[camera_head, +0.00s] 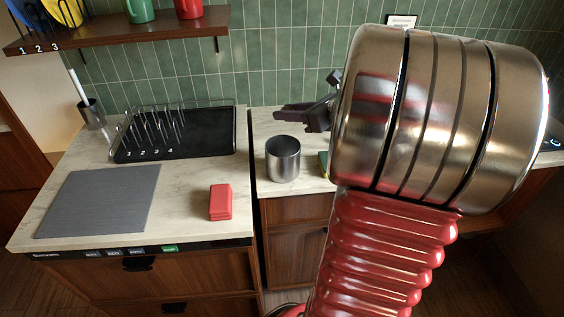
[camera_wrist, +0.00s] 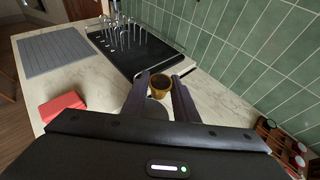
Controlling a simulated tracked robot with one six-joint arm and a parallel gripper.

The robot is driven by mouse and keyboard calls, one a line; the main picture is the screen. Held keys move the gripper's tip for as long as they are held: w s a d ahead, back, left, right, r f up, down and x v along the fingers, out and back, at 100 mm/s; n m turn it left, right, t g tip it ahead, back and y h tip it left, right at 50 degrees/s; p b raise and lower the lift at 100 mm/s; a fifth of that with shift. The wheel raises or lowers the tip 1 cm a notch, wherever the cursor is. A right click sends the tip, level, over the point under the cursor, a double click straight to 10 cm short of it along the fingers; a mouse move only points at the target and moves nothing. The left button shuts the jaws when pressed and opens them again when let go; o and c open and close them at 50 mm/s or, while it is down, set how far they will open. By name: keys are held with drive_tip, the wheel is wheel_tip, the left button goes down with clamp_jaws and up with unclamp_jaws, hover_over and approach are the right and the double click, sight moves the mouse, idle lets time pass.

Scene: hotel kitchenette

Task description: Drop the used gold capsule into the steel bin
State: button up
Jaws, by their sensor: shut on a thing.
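The used gold capsule (camera_wrist: 160,82) shows in the wrist view between the tips of my gripper (camera_wrist: 161,87), which is shut on it. In the head view my gripper (camera_head: 300,113) points left, and I cannot make out the capsule there. The steel bin (camera_head: 283,160) is an open grey cylinder standing on the counter, just below and slightly left of my gripper in the picture. In the wrist view part of the bin (camera_wrist: 154,108) shows between the fingers, below the capsule; the rest is hidden by my gripper.
A black dish rack (camera_head: 190,145) with wire prongs stands left of the bin. A red folded stack (camera_head: 220,202) and a grey mat (camera_head: 98,200) lie on the left counter. A green thing (camera_head: 323,160) is right beside the bin, partly hidden by my arm. A tiled wall is behind.

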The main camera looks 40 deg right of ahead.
drive_tip(key=shift+f, duration=1.95)
drive_tip(key=o, duration=1.1)
drive_tip(key=shift+c, duration=0.2)
drive_tip(key=shift+s, duration=0.1)
drive_tip(key=v, duration=1.3)
drive_tip(key=shift+s, duration=0.3)
